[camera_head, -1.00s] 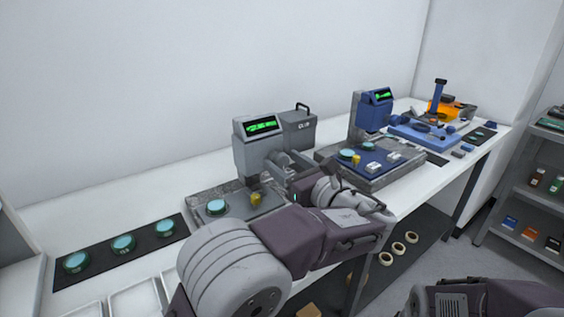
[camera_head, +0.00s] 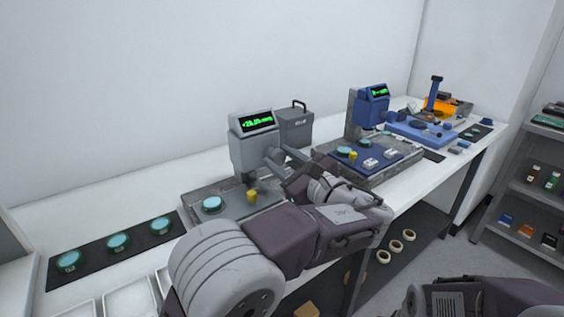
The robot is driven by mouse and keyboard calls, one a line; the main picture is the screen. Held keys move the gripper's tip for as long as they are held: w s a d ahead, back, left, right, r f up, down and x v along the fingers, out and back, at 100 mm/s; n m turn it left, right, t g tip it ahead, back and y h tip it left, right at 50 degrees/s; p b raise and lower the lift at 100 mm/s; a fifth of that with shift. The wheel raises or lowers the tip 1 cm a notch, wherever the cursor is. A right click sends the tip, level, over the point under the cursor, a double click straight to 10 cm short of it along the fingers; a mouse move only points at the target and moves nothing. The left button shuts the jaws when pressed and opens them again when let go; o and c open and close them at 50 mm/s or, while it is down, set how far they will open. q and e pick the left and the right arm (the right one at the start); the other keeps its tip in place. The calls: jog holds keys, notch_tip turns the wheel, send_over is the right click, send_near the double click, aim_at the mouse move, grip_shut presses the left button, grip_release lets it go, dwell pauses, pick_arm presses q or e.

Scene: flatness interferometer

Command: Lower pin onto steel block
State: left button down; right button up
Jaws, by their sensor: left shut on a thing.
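My left gripper (camera_head: 276,160) reaches to the right side of the grey gauge head (camera_head: 250,150) and is shut there. What it holds, taken as the pin, is too small and too covered by the fingers to make out. The grey gauge has a lit green readout (camera_head: 257,120) and stands on a grey base (camera_head: 228,222). A teal disc (camera_head: 213,204) and a brass knob (camera_head: 252,195) are on that base. I cannot make out a steel block; my left arm covers the base's right part. My right gripper is out of view.
A grey box with a handle (camera_head: 297,128) stands behind the gauge. A blue gauge (camera_head: 369,112) stands to the right. A dark mat (camera_head: 90,262) with teal discs and white trays (camera_head: 128,298) are at left. A shelf (camera_head: 525,190) is far right.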

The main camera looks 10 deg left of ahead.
pick_arm(q)
jog(key=n, duration=0.1)
jog(key=n+b, duration=0.2)
jog(key=shift+a+f+n, duration=0.1)
jog(key=shift+f+n, duration=0.15)
jog(key=shift+n, duration=0.15)
jog(key=n+b, duration=0.3)
jog(key=n, duration=0.1)
jog(key=shift+f+n, duration=0.1)
jog(key=shift+n, duration=0.2)
jog(key=n+b, duration=0.4)
jog(key=n, duration=0.1)
jog(key=shift+s, duration=0.1)
jog(key=n+b, duration=0.1)
jog(key=n, duration=0.1)
jog(key=shift+n+b, duration=0.3)
jog(key=shift+b, duration=0.05)
jog(key=shift+n, duration=0.3)
jog(key=shift+r+b, duration=0.25)
jog(key=shift+b, duration=0.05)
jog(key=c, duration=1.2)
grip_release()
jog(key=o, duration=0.3)
jog(key=shift+a+f, duration=0.1)
jog(key=shift+f, duration=0.05)
